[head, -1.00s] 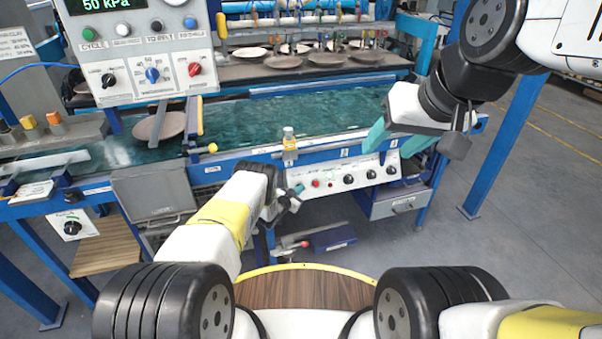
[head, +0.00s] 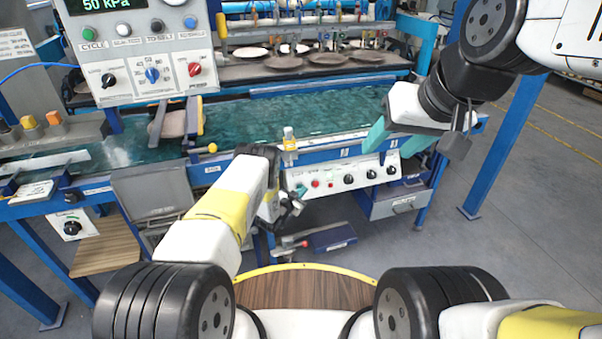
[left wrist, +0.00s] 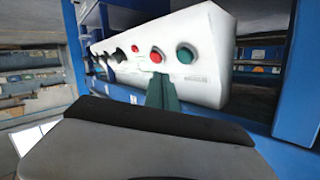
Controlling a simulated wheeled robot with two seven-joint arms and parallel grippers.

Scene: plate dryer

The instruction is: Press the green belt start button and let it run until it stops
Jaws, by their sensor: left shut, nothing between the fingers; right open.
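The green start button (left wrist: 186,54) sits at the near end of a white control box (left wrist: 215,85) in the left wrist view, beside a red button (left wrist: 155,55). My left gripper (left wrist: 162,92) is shut and empty, its green fingertips just below and between the two buttons; I cannot tell whether they touch the box. In the head view, my left gripper (head: 300,190) is at the box's left end, where the green button cannot be made out. The teal belt (head: 250,118) carries a plate (head: 172,125) at left. My right gripper (head: 405,138) is open and empty above the belt's right end.
A small yellow bottle (head: 289,142) stands on the blue front rail above the box. A grey panel (head: 140,50) with knobs and buttons hangs over the belt at left. Several plates (head: 284,63) lie on the rear shelf. Open floor (head: 480,270) is at right.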

